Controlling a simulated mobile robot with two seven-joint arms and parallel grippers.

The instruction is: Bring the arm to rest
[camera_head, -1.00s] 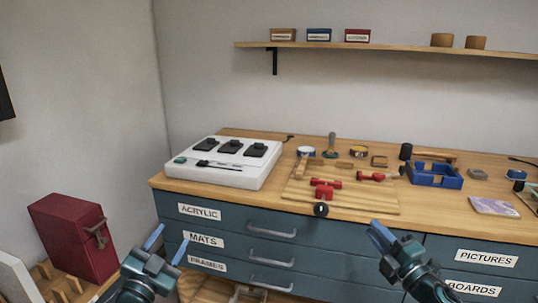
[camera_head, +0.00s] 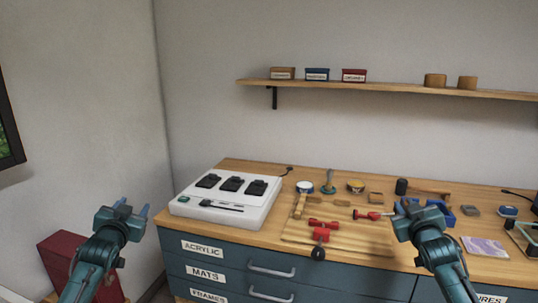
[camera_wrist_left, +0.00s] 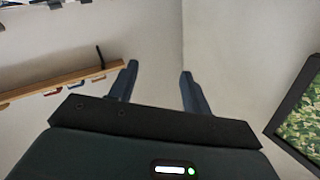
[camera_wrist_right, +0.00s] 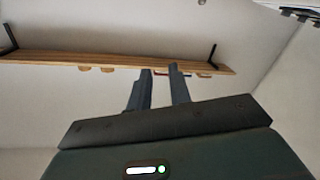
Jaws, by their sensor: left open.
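My left gripper (camera_head: 131,206) is raised at the left in the head view, beside the bench and in front of the bare wall. Its two fingers stand apart with nothing between them, as the left wrist view shows (camera_wrist_left: 159,70). My right gripper (camera_head: 422,206) is raised in front of the right part of the workbench (camera_head: 350,258) and hides part of a blue tray (camera_head: 447,216). In the right wrist view (camera_wrist_right: 160,70) its fingers are apart with a narrower gap, and nothing is between them.
A white box with black switches (camera_head: 228,198) stands on the bench's left end. A wooden board (camera_head: 370,239) with red tools lies mid-bench. A wall shelf (camera_head: 390,91) holds small boxes. A dark red cabinet (camera_head: 58,247) stands low at the left.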

